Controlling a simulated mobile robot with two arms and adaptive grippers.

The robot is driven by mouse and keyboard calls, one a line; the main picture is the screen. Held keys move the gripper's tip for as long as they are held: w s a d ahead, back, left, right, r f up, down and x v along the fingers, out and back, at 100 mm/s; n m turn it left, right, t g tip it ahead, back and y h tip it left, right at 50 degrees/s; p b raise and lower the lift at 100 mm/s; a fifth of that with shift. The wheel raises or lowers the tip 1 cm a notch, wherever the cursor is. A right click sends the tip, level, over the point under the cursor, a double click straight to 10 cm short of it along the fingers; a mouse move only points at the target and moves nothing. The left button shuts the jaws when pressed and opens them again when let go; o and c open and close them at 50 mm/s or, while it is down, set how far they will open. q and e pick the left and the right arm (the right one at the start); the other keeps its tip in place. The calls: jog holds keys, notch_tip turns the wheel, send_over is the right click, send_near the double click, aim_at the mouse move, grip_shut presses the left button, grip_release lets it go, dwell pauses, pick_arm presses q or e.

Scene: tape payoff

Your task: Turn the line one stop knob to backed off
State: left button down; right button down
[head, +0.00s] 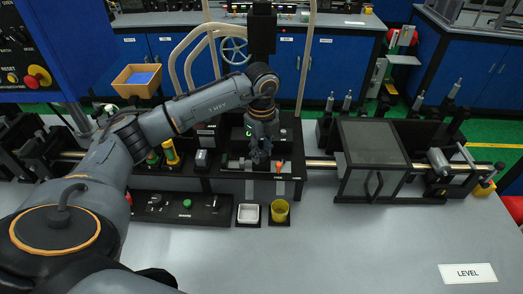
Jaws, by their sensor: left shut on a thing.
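My left arm comes in from the left and bends down over the middle of the bench. My left gripper (261,153) points down at a dark fixture and is shut, with its fingers hiding what is between them. A grey cylinder (236,164) lies just left of the fingers and an orange-tipped part (279,166) stands just right. A red stop knob (39,76) with a yellow collar is on the blue cabinet at the upper left, apart from the gripper. I cannot tell which knob belongs to line one. My right gripper is not in view.
A black panel (170,206) with a green button lies left of the gripper. The bench front (350,250) is clear.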

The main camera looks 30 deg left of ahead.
aim_at(262, 153)
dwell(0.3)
pick_arm(q)
jog(key=c, duration=1)
grip_release()
notch_tip(262, 153, up, 12)
jog(key=shift+r, duration=0.1)
